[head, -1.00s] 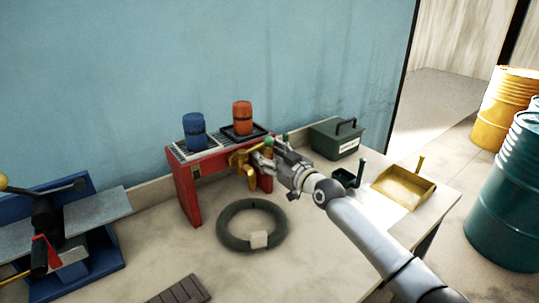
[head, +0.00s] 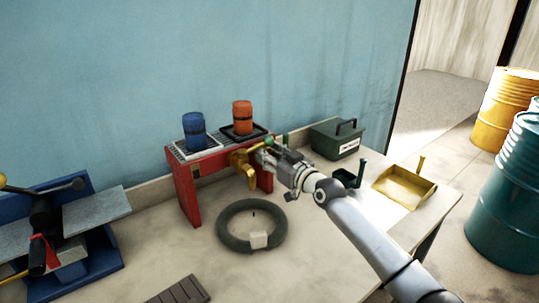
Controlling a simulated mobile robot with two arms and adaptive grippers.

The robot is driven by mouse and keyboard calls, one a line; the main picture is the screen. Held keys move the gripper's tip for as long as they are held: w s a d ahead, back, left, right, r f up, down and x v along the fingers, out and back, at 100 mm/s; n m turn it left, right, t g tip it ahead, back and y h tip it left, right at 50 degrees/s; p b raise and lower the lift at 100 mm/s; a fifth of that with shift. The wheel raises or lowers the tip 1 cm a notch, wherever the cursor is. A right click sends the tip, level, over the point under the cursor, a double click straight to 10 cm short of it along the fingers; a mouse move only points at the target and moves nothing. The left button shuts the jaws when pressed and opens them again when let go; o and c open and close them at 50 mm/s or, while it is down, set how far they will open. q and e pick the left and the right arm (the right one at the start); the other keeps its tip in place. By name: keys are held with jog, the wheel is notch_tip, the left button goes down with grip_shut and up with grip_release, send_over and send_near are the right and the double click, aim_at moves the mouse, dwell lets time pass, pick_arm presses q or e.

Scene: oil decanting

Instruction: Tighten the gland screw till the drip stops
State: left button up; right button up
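A brass tap (head: 243,165) sticks out of the front of the red stand (head: 187,191) on the bench. My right gripper (head: 262,156) is at the right side of the tap, close to its body. The gland screw is too small or too hidden behind the gripper to make out. The fingers are small and overlap the tap, so I cannot tell whether they are shut on anything. A small dark speck (head: 253,213) shows below the tap, over the dark green ring (head: 232,240) on the bench. My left gripper is not in view.
A blue barrel (head: 195,131) and an orange barrel (head: 243,118) stand on the stand's top. A green box (head: 337,139), a small green scoop (head: 347,179) and a yellow dustpan (head: 405,186) lie to the right. A blue-based machine (head: 93,259) stands at left. Large drums stand beyond the bench.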

jog(key=o, duration=0.4)
jog(key=shift+s, duration=0.1)
jog(key=v, duration=1.2)
